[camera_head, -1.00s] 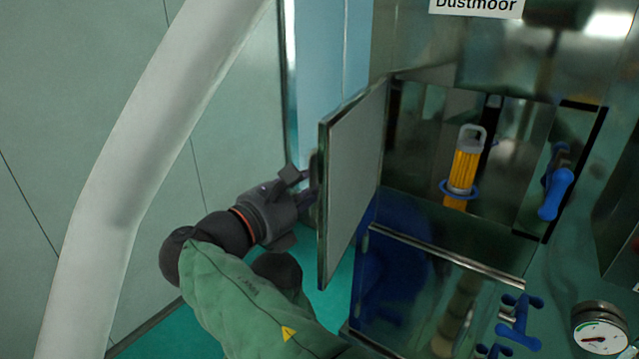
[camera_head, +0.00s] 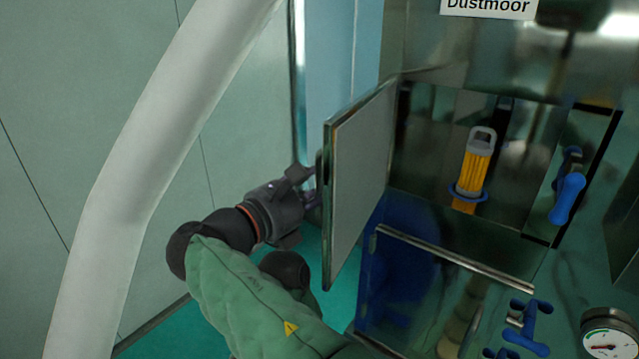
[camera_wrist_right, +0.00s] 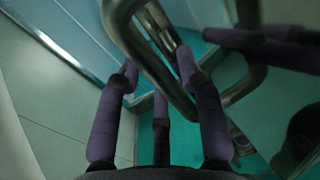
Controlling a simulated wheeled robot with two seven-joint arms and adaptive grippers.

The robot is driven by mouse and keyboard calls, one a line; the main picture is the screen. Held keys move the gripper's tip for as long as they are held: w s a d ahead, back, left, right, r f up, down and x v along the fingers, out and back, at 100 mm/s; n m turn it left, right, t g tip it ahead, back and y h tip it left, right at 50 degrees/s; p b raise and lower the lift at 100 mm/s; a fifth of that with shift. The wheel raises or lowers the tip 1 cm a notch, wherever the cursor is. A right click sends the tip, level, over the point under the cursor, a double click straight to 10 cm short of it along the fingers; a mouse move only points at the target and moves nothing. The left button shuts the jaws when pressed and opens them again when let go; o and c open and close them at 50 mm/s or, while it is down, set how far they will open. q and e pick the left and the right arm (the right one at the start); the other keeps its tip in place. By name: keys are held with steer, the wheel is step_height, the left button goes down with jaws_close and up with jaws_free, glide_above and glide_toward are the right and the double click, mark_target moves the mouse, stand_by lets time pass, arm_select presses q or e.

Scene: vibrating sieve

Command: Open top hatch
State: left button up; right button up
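The top hatch door (camera_head: 357,175) stands swung open to the left of the square opening, its pale inner panel facing the opening. My right gripper (camera_head: 312,192) is at the outer side of the door, in the head view. In the right wrist view the spread purple fingers of the right gripper (camera_wrist_right: 158,72) reach to the hatch's metal loop handle (camera_wrist_right: 160,75). The fingers look apart, with the bar crossing near their tips; I cannot tell whether they touch it. My left gripper is not in view.
Inside the opening stands a yellow cylinder with a grey loop top (camera_head: 478,165). A blue latch handle (camera_head: 567,195) is on the right side. Below are a metal bar (camera_head: 455,258), blue knobs (camera_head: 525,325) and a gauge (camera_head: 608,340). A white curved pipe (camera_head: 150,160) crosses the left.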

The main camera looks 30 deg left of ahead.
steer(key=v, duration=1.1)
steer(key=shift+s, duration=0.4)
